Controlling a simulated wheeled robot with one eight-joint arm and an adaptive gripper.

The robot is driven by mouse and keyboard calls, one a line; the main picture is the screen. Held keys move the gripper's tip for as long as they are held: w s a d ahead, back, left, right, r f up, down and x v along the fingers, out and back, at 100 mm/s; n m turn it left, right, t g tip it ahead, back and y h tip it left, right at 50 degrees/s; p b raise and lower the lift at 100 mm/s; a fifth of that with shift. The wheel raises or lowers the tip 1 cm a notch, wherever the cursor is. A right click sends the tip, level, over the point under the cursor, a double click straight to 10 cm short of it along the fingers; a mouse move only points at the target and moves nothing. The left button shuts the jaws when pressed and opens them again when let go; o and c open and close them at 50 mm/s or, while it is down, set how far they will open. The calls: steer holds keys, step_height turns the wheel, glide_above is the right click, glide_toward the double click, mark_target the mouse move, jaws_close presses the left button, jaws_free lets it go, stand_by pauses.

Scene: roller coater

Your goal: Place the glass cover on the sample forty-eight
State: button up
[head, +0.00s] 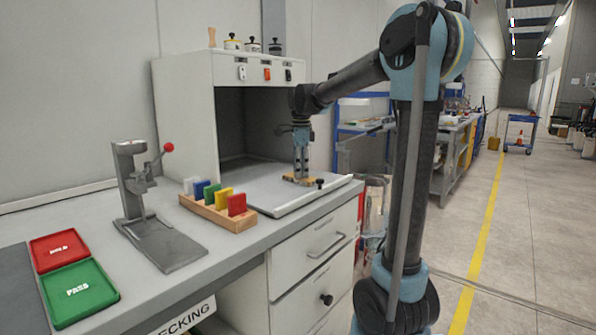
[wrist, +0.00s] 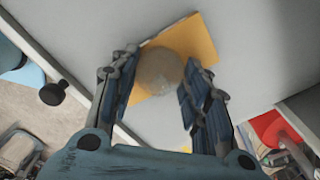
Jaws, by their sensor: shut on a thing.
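My gripper (head: 301,178) points straight down at the front of the white cabinet's open bay. In the wrist view, my gripper (wrist: 163,75) has its two blue-padded fingers on either side of a round, greyish, translucent piece that looks like the glass cover (wrist: 158,70). The cover is over an orange-yellow square panel (wrist: 200,38); whether it touches the panel cannot be told. The same panel (head: 290,180) shows under the gripper in the head view, on a pale board. No number is legible, so I cannot tell which sample is forty-eight.
A wooden rack (head: 218,212) holds several coloured plates. Left of it stand a grey press (head: 165,245) with a red-knobbed lever, a red tray (head: 58,250) and a green tray (head: 78,292). The cabinet's walls (head: 188,120) and roof enclose the bay. A black knob (wrist: 53,93) sits near the board's edge.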

steer(key=o, duration=1.1)
steer(key=shift+f, duration=0.1)
steer(key=shift+c, duration=0.2)
step_height(320, 180, up, 12)
steer(key=s+d+f+n+t, duration=0.1)
steer(key=s+d+f+n, duration=0.7)
steer(key=s+d+f, duration=0.55)
steer(key=s+d+f+n, duration=0.3)
steer(key=s+f+n, duration=0.1)
steer(key=s+f, duration=0.5)
steer(key=s+d+f+n+t, duration=0.1)
steer(key=s+d+f+n, duration=0.3)
steer(key=s+f, duration=0.5)
steer(key=shift+s+f+n, duration=0.15)
steer(key=shift+f+n, duration=0.35)
steer(key=shift+n, duration=0.1)
